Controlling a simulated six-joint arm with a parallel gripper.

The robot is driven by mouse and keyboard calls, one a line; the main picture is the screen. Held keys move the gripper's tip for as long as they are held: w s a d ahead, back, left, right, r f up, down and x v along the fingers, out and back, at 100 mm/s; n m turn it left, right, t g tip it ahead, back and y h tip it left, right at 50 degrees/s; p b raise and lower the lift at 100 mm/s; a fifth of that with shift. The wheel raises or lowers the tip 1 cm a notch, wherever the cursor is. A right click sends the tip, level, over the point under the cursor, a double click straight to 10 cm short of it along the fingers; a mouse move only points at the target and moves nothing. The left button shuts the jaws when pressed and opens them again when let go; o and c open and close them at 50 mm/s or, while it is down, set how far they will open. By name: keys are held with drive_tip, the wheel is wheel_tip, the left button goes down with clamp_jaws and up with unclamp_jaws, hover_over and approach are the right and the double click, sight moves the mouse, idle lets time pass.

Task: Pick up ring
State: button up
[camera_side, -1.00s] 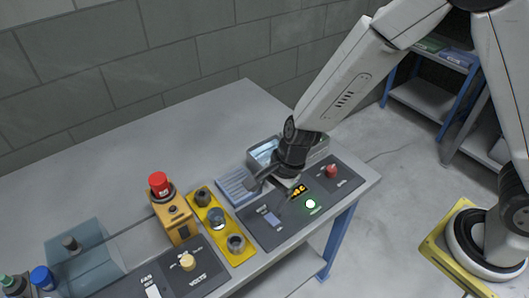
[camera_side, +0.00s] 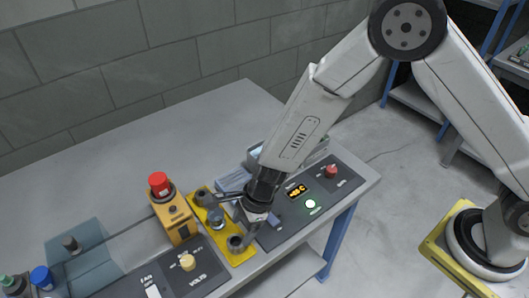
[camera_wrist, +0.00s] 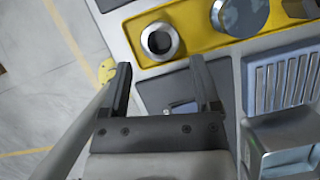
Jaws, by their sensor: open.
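A metal ring (camera_wrist: 161,41) with a dark hollow middle sits on the yellow plate (camera_wrist: 193,47). In the side view the ring (camera_side: 236,243) is at the near end of the plate (camera_side: 246,258), partly close behind a finger. A blue-topped round piece (camera_wrist: 243,16) stands beside it on the plate. My gripper (camera_wrist: 160,64) is open and empty. In the wrist view its fingertips point toward the ring, one to each side, and stop short of it. In the side view my gripper (camera_side: 229,221) hangs over the plate; its exact height is hard to tell.
A ribbed blue-grey block (camera_wrist: 283,80) and an open metal tray (camera_wrist: 285,140) lie to the right in the wrist view. A yellow box with a red button (camera_side: 159,184) stands left of the plate. Dark control panels flank it. The rear of the table is clear.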

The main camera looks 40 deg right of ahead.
sight(236, 241)
drive_tip(key=shift+a+f, duration=0.1)
drive_tip(key=shift+f, duration=0.2)
drive_tip(key=shift+x, duration=2.5)
drive_tip(key=c, duration=1.1)
drive_tip(key=shift+o, duration=0.2)
drive_tip(key=shift+r, duration=0.15)
